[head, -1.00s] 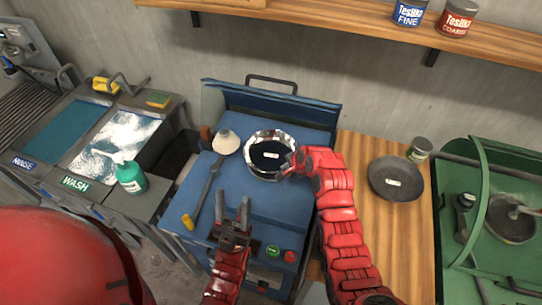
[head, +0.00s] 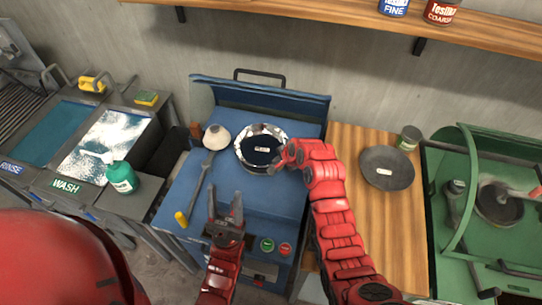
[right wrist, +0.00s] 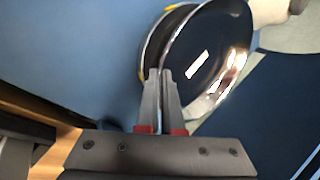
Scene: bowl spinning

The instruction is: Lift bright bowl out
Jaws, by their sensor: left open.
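The bright bowl (head: 246,157) is shiny with a mirror-like rim and a dark inside with a small white label. It is at the blue machine (head: 275,123). My right gripper (head: 279,161) is at the bowl's right rim. In the right wrist view, the two fingers (right wrist: 161,75) are close together with the bowl's (right wrist: 215,40) edge between them. A dark round part shows beside and beneath the bowl there; I cannot tell how far apart they are. My left gripper (head: 225,200) is open and empty over the machine's front.
A ladle-like tool (head: 197,185) with a pale round head lies left of the bowl. A dark pan (head: 388,180) and a small can (head: 409,138) are on the wooden counter (head: 345,145) at right. Wash and rinse basins are at left. A green machine (head: 437,200) stands far right.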

